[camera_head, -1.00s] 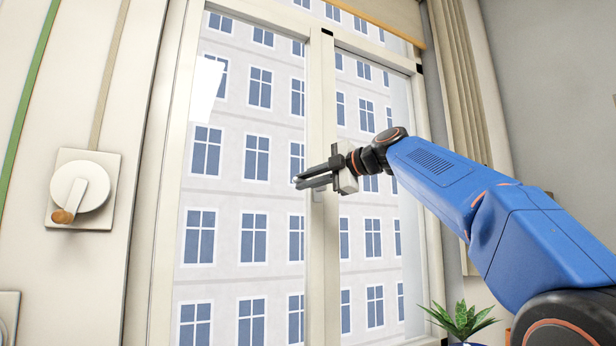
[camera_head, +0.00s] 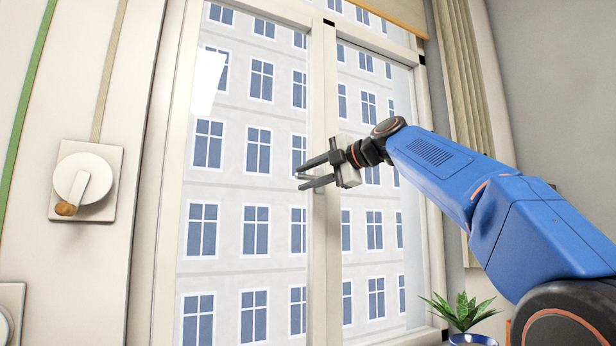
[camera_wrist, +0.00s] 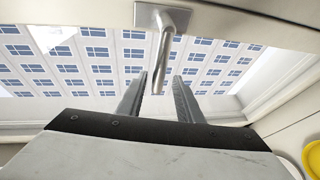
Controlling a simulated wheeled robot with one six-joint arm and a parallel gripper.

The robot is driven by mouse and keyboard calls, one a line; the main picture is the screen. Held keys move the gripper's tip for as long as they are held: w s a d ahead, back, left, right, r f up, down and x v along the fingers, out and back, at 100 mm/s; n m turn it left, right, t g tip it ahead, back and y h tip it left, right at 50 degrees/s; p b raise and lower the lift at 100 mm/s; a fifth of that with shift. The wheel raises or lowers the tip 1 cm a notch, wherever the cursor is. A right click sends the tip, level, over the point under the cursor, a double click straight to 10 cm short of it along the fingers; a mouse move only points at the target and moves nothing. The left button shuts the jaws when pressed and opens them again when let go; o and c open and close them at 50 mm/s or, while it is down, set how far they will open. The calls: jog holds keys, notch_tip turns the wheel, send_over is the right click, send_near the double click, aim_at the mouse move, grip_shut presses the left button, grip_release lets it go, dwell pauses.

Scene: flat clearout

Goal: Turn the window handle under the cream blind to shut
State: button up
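The window handle (camera_wrist: 163,50) is a grey metal lever on a pale plate, at the top middle of the wrist view. Its free end lies between my two fingers in that view, with a gap on both sides. In the head view my gripper (camera_head: 310,174) is in front of the window's middle post and hides most of the handle. Its fingers are spread open and point left; they also show in the wrist view (camera_wrist: 157,98). The cream blind (camera_head: 390,10) is rolled high at the top right of the window.
A white round crank with an orange knob (camera_head: 82,183) is on the wall at left. A potted plant (camera_head: 462,312) stands at lower right, below a beige curtain (camera_head: 470,90). A yellow round thing (camera_wrist: 313,158) shows at the wrist view's right edge.

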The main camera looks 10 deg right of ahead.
jog(key=shift+r, duration=0.1)
jog(key=v, duration=1.7)
jog(key=shift+s, duration=0.2)
jog(key=shift+d, duration=0.1)
jog(key=s+a+f+m+g+h, duration=0.1)
jog(key=s+f+m+g+h, duration=0.2)
jog(key=f+m, duration=0.85)
jog(key=s+a+f+m+h, duration=0.1)
jog(key=s+f+m+h, duration=0.3)
jog(key=f, duration=1.6)
jog(key=s+d+f+m+g+h, duration=0.1)
jog(key=s+f+m, duration=0.2)
jog(key=s+f, duration=0.4)
jog(key=s+d+f+m+g+h, duration=0.1)
jog(key=s+f, duration=0.5)
jog(key=f, duration=1.2)
jog(key=s+d+f+m+g+h, duration=0.1)
jog(key=s+f+m, duration=0.5)
jog(key=f, duration=0.6)
jog(key=shift+s+d+f+g, duration=0.35)
jog(key=shift+s+d+g, duration=0.25)
jog(key=shift+s+d, duration=0.15)
